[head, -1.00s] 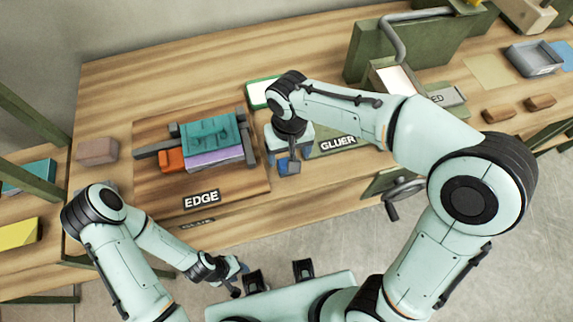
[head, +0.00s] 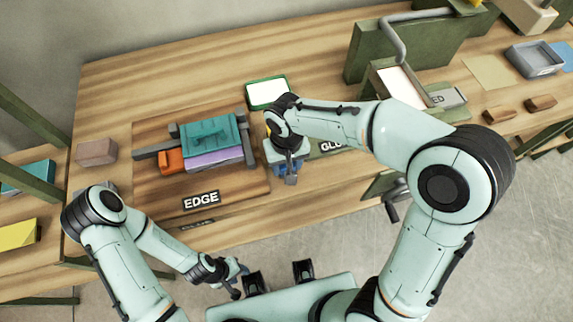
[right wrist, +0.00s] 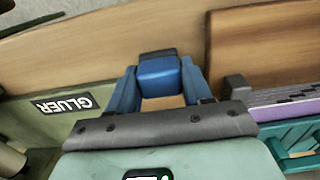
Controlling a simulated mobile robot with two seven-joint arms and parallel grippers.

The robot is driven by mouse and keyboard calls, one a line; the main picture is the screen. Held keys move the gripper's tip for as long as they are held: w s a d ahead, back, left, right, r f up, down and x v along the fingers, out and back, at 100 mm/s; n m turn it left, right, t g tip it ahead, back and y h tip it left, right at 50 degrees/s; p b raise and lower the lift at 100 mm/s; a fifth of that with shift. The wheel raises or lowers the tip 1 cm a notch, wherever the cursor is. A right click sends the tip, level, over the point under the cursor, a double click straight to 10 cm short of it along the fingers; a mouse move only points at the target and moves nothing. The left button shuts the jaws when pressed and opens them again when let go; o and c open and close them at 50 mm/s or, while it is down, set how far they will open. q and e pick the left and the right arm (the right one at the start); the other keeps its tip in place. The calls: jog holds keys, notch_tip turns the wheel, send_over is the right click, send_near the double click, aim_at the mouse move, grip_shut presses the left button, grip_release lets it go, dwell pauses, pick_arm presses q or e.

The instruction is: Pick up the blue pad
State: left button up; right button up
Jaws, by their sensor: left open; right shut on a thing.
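The blue pad (right wrist: 160,77) is a small blue block with a dark end. In the right wrist view it sits between the two blue fingers of my right gripper (right wrist: 160,88), which is shut on it. In the head view my right gripper (head: 284,170) is over the front of the bench, between the EDGE board and the GLUER mat; the pad is hard to tell from the fingers there. My left gripper (head: 236,278) is open and empty, low in front of the bench's front edge.
The EDGE board (head: 230,188) carries a teal and purple stack (head: 210,135) just left of my right gripper. The GLUER mat (right wrist: 40,118) is on its other side. A green-framed white panel (head: 268,93) lies behind. A green press (head: 400,55) stands further right.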

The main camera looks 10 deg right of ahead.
pick_arm(q)
jog(key=w+r+p, duration=0.1)
jog(key=r, duration=0.1)
jog(key=w+r+p, duration=0.1)
jog(key=p, duration=0.1)
jog(key=shift+w+r, duration=0.2)
jog(key=shift+r, duration=0.2)
pick_arm(e)
notch_tip(320, 180, up, 20)
jog(key=shift+o, duration=0.6)
